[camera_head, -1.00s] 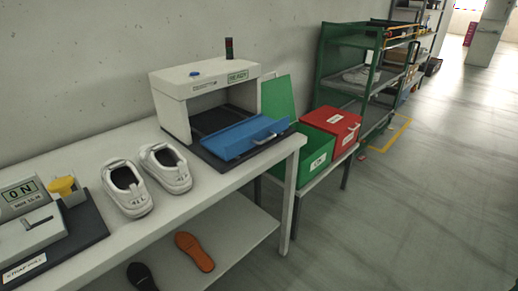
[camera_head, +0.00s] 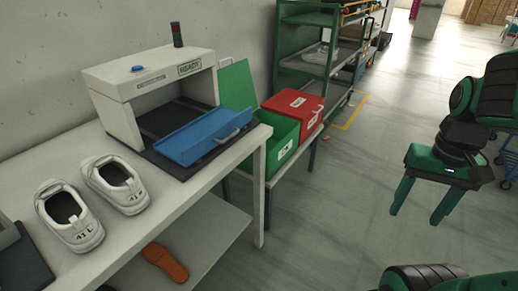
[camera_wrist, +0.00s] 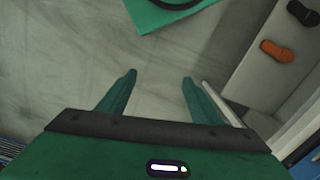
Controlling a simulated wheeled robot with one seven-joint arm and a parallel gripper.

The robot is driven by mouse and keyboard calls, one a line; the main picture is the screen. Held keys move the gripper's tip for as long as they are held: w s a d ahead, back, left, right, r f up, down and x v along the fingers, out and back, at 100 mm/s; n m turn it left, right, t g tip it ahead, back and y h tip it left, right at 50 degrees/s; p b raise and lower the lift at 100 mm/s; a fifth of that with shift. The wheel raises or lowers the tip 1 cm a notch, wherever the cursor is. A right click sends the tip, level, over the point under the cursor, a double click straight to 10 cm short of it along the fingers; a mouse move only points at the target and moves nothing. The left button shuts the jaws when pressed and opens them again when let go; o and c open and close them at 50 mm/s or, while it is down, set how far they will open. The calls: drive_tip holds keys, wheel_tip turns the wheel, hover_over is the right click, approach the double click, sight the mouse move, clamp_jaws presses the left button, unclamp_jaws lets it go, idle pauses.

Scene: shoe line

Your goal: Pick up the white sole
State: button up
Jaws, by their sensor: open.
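I cannot make out a white sole for certain. A pale, flat item (camera_head: 318,54) lies on a shelf of the green rack at the back, too small to identify. An orange sole (camera_head: 165,262) lies on the lower shelf of the white table; it also shows in the wrist view (camera_wrist: 277,51) beside a dark sole (camera_wrist: 303,13). My gripper (camera_head: 414,218) is open and empty, pointing down over bare floor at the right. Its two fingers are spread with nothing between them in the wrist view (camera_wrist: 160,76).
The white table (camera_head: 225,165) carries two white shoes (camera_head: 68,215) and a machine (camera_head: 150,85) with a blue tray (camera_head: 203,135). Beyond are a green bin (camera_head: 283,140), a red box (camera_head: 293,105) and the green rack (camera_head: 278,45). The floor between table and gripper is clear.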

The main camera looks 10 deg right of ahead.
drive_tip(key=o, duration=0.4)
drive_tip(key=shift+o, duration=0.2)
drive_tip(key=shift+c, duration=0.4)
drive_tip(key=shift+c, duration=0.6)
